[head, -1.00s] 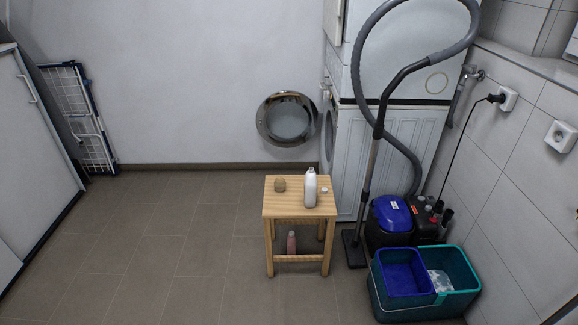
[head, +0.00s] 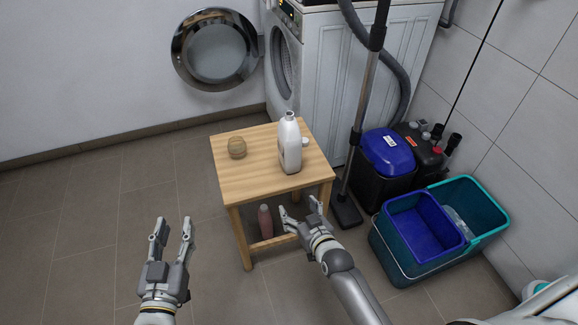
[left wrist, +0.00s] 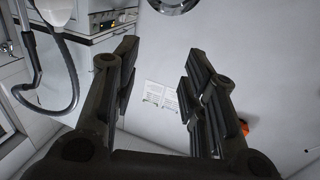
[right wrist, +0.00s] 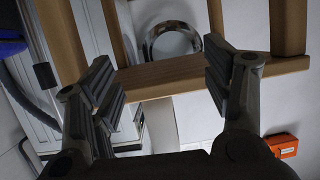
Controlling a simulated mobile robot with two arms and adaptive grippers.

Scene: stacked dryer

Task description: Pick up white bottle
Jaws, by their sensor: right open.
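The white bottle (head: 289,145) stands upright on the small wooden table (head: 232,183) in the head view. Its cap is off or not visible on top. My right gripper (head: 300,207) is open and empty, in front of the table and lower than its top, below the bottle in the picture. My left gripper (head: 173,228) is open and empty, left of the table. In the left wrist view its fingers (left wrist: 158,75) are spread, facing a wall.
A vacuum cleaner (head: 387,153) and a teal bucket (head: 484,203) stand to the right. Floor on the left is clear.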

